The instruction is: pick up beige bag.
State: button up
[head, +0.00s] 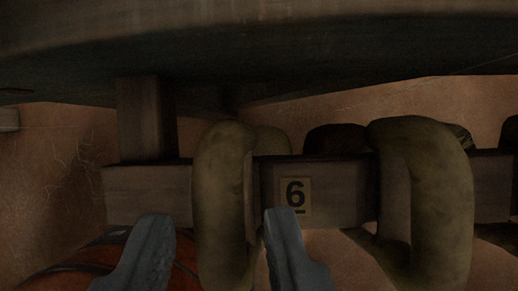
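My gripper (218,218) is open, its two grey fingers apart at the bottom of the head view. A thick olive-beige loop (222,190) hangs over a wooden rail and appears between the fingertips; I cannot tell how far beyond them it is. No finger is seen closed on it. A second similar loop (430,185) hangs over the rail farther right. I cannot make out a clear beige bag; whether either loop is the bag, I cannot tell.
A dark beam (260,45) overhangs the top. An orange-red rounded thing (185,262) with dark bands lies low at left, partly behind the left finger.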

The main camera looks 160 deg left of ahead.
aim_at(220, 235)
jog(key=x, duration=0.3)
jog(key=shift+a+f, duration=0.1)
jog(key=shift+f, duration=0.15)
jog(key=shift+c, duration=0.3)
grip_shut()
jog(key=shift+w+r, duration=0.1)
dwell(0.8)
